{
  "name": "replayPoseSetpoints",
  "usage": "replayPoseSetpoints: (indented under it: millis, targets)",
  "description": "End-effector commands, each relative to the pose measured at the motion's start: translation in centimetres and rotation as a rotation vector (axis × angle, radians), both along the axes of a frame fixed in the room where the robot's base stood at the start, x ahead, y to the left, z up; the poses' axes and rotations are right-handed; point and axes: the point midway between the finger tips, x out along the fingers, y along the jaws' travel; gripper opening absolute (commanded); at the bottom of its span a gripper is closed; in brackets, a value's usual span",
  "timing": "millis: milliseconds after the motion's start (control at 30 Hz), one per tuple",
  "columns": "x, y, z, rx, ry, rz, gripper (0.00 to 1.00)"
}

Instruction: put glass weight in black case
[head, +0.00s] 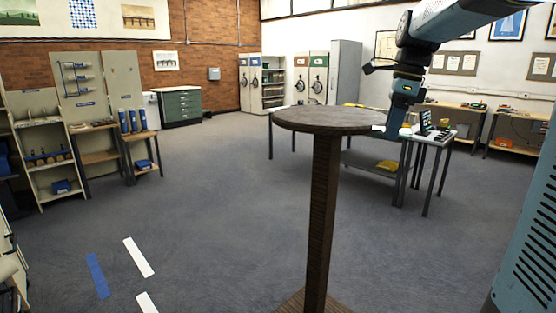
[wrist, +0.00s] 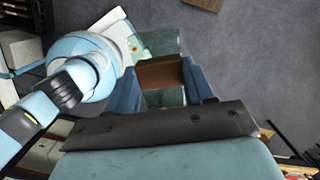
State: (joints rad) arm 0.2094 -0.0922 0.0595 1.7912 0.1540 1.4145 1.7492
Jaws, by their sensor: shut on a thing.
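My gripper (head: 393,130) hangs low behind the right edge of a round pedestal table in the head view. In the wrist view its two blue fingers (wrist: 163,82) are closed on a piece with greenish, see-through parts and a brown band, which looks like the glass weight (wrist: 164,98). In the head view this piece is too small to make out clearly. A black upright thing with small coloured spots, perhaps the open black case (head: 425,122), stands on a small grey table (head: 432,142), just right of my gripper. I cannot make out its inside.
The round dark pedestal table (head: 325,118) stands bare in front. A low table with a shelf (head: 360,162) is behind my gripper. Shelves (head: 45,140) line the left. The floor (head: 210,200) at centre left is open.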

Motion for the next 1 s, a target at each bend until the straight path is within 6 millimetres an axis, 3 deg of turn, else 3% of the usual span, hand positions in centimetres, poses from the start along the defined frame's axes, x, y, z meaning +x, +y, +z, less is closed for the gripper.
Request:
replayPoseSetpoints:
  millis: [200, 500, 733, 1000]
  targets:
    - [4.7, -0.5, -7.0, 0.003, 0.007, 0.248, 0.07]
    - [9.4, -0.4, -16.9, 0.005, 0.007, 0.604, 0.07]
    - [11.8, -0.1, -24.9, 0.005, 0.005, 0.889, 0.07]
    - [13.1, 1.0, -34.8, 0.006, 0.004, 1.240, 0.07]
